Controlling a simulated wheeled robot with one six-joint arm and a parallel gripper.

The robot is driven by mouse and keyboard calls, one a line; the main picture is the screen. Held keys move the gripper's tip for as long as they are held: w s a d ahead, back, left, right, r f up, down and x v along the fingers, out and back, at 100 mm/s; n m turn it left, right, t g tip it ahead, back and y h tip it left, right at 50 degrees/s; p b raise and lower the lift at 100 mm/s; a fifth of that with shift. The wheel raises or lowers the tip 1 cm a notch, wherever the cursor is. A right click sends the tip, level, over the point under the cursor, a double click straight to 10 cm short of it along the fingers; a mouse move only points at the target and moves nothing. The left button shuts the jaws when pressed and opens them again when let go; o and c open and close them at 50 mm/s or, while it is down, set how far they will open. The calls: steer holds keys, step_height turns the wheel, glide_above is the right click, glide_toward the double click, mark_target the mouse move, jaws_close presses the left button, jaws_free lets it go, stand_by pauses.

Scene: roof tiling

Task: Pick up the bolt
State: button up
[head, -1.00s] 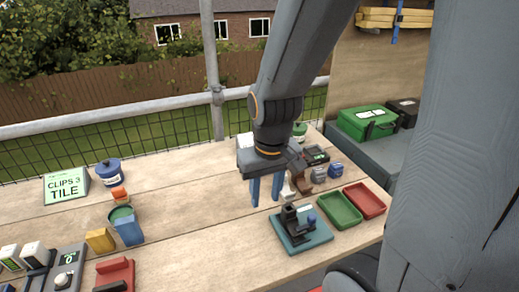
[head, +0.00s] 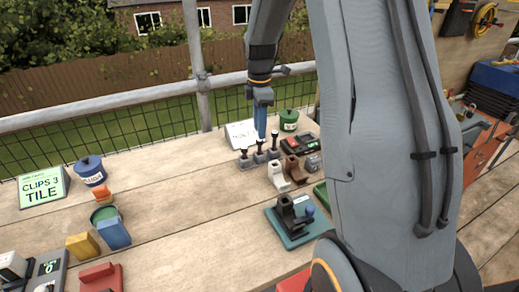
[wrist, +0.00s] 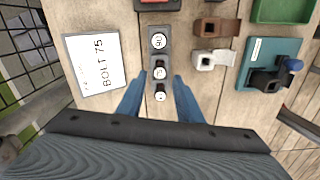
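Three small bolts with dark shafts stand upright in a row in a grey holder (wrist: 168,52). In the wrist view the far bolt (wrist: 158,40), the middle bolt (wrist: 159,73) and the near bolt (wrist: 160,97) show round, pale, marked tops. My gripper (wrist: 157,85) is open and empty, with one blue finger on each side of the row near the middle and near bolts. In the head view my gripper (head: 260,130) points down above the bolts (head: 260,148). A white sign (wrist: 95,63) left of the row reads "BOLT 75".
A white piece (head: 277,175) and a brown piece (head: 295,170) stand close to the right of the holder. A teal base with a black fixture (head: 290,220) is nearer. A green lidded pot (head: 289,120) stands behind. The bench's middle is mostly clear.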

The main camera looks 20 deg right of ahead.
mark_target(260, 144)
steer(key=shift+f+p, duration=1.4)
steer(key=shift+f, duration=2.45)
steer(key=shift+c, duration=0.2)
jaws_close()
